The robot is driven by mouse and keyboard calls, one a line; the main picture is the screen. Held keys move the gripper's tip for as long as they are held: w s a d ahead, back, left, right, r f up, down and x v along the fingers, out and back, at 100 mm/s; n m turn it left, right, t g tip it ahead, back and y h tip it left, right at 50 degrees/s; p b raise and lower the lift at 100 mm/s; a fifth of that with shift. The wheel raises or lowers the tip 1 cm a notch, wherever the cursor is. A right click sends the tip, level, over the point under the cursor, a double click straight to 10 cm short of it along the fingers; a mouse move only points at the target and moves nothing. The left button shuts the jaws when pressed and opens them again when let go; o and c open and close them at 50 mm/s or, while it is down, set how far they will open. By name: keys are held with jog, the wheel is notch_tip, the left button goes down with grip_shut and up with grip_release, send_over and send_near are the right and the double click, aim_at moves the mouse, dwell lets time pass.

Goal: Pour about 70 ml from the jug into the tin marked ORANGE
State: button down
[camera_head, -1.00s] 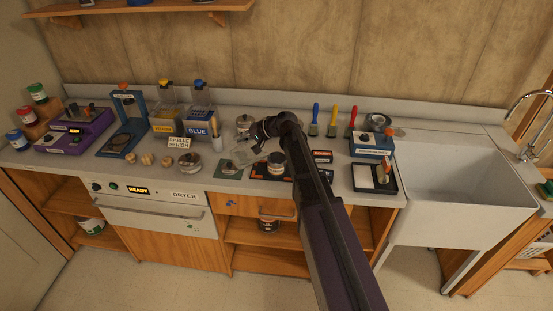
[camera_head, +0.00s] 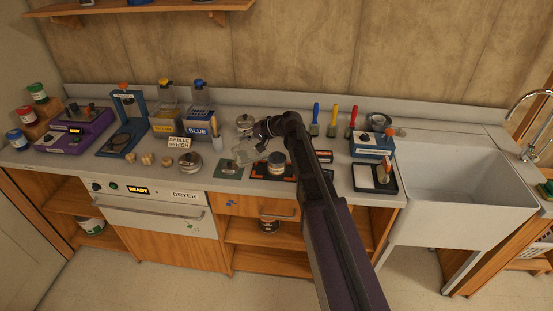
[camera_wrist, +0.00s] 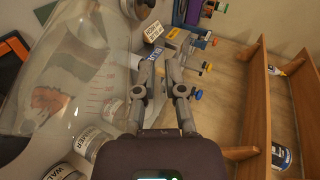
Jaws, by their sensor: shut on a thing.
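The clear glass jug (camera_head: 244,153) is held tilted above the counter, left of my gripper (camera_head: 263,139). It fills the left of the wrist view (camera_wrist: 65,85), with red measuring marks on its wall. My gripper (camera_wrist: 165,68) is shut on the jug's handle side; the exact contact is unclear. How much liquid is in the jug cannot be told. A dark-banded tin (camera_head: 277,164) stands on an orange-edged dark mat, right of and below the jug. Its label is unreadable here, so I cannot tell if it is the ORANGE one. No pouring stream is visible.
A lidded metal tin (camera_head: 189,163) and a green pad (camera_head: 229,169) are to the left. Blue and yellow containers (camera_head: 198,124) stand behind. A blue scale-like device (camera_head: 371,145) and the white sink (camera_head: 455,185) are to the right. A lower shelf tin (camera_head: 269,225) is under the counter.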

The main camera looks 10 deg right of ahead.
jog(key=shift+d+r+y, duration=0.35)
jog(key=shift+d+y, duration=0.05)
dwell(0.9)
jog(key=shift+a+f+h, duration=0.2)
jog(key=shift+a+h, duration=0.2)
jog(key=shift+a, duration=0.15)
jog(key=shift+a+f+n+h+p, duration=0.45)
jog(key=shift+a+f+h, duration=0.5)
jog(key=shift+f+h, duration=0.2)
jog(key=shift+a+p, duration=0.15)
jog(key=shift+p, duration=0.2)
jog(key=shift+f+h, duration=0.2)
jog(key=shift+h, duration=0.15)
jog(key=shift+a, duration=0.2)
